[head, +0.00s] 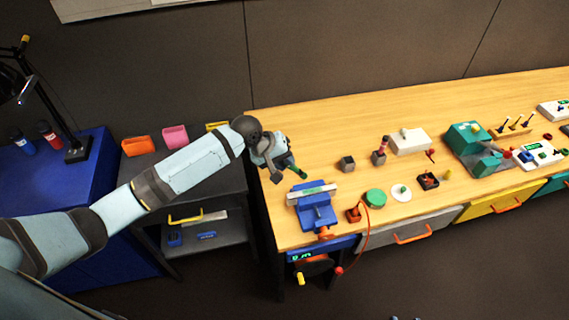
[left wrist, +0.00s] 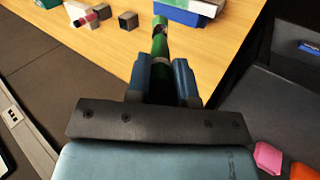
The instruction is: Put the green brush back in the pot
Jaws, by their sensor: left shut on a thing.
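My left gripper (head: 284,165) is shut on the green brush (head: 300,173) above the left end of the wooden bench. A small grey square block (head: 347,163), which looks like a pot, stands on the bench to the right of the gripper, apart from the brush. It also shows in the left wrist view (left wrist: 128,20). I cannot tell whether it is hollow. My right gripper is not in view.
A blue vise (head: 316,208) stands at the front left of the bench. Beside the grey block is a grey piece with a red top (head: 379,157). A green disc (head: 375,198) and a white box (head: 409,142) lie further right. The bench's back left is clear.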

